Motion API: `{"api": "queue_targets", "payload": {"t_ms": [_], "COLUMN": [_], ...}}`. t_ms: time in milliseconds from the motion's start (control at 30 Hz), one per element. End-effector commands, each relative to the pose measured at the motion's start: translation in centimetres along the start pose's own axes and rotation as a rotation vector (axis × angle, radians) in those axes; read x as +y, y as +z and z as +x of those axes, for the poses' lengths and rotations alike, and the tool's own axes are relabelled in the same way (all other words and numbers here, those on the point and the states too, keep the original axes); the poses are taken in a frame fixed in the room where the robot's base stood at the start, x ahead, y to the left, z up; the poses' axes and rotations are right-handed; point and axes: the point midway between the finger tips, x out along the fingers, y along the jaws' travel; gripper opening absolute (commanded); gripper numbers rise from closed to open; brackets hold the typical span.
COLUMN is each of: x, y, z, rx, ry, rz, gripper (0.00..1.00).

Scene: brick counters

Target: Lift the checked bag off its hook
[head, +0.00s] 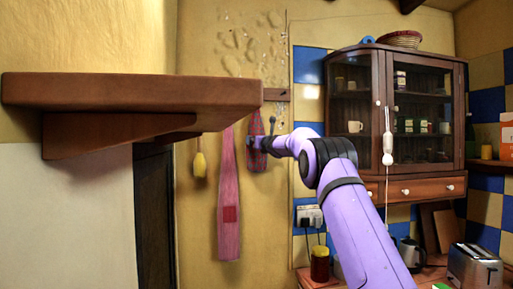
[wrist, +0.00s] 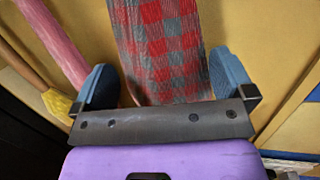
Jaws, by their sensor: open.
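The checked bag (head: 256,128), red and grey, hangs on the wall by the rack at the centre of the head view. In the wrist view the checked bag (wrist: 165,45) fills the upper middle. My gripper (wrist: 165,85) is open, with one blue finger on each side of the bag. The right finger is close to the bag's edge; I cannot tell whether it touches. A gap shows between the left finger and the bag. In the head view my gripper (head: 262,143) is at the bag's lower part and partly covers it. The hook is too small to make out clearly.
A pink cloth (head: 229,190) hangs just left of the bag, with a yellow-headed brush (head: 199,165) farther left. A brown wooden shelf (head: 130,92) juts out at the left. A glass-fronted cabinet (head: 400,110) stands at the right, above a counter with a toaster (head: 474,266).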

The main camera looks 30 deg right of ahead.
Motion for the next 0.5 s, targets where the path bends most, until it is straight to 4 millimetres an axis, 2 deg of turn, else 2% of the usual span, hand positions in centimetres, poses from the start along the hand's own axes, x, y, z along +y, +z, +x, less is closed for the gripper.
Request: {"api": "queue_targets", "payload": {"t_ms": [100,500], "x": [-0.2,-0.1], "y": [-0.6,-0.4], "z": [1.4,3.2], "rx": [-0.001,0.0], "ry": [-0.001,0.0], "rz": [0.001,-0.001], "gripper": [1.0,1.0]}}
